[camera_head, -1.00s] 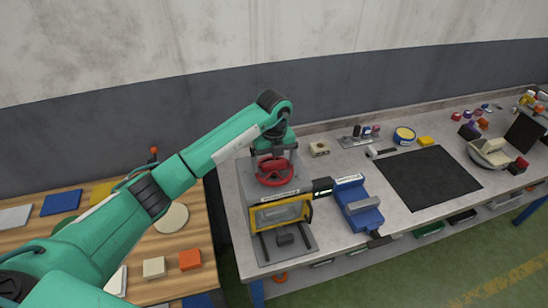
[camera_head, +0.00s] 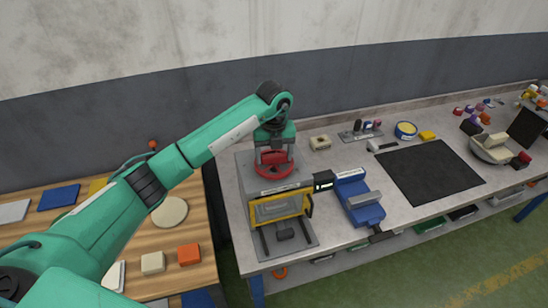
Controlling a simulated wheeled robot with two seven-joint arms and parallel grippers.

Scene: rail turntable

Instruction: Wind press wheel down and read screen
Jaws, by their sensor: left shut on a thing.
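The press (camera_head: 246,190) stands at the left end of the grey bench, with a yellow-framed front window. Its red wheel (camera_head: 275,170) lies on top, partly hidden by my left gripper (camera_head: 275,158). That gripper points down from above and is shut on the wheel. The small dark screen (camera_head: 323,181) sticks out at the press's right side; it shows pale marks too small to read. My right gripper is not in view.
A blue vise (camera_head: 359,199) stands just right of the screen. A black mat (camera_head: 430,172) lies further right. A wooden table (camera_head: 205,223) with coloured blocks and plates is at the left. Small items line the bench's back.

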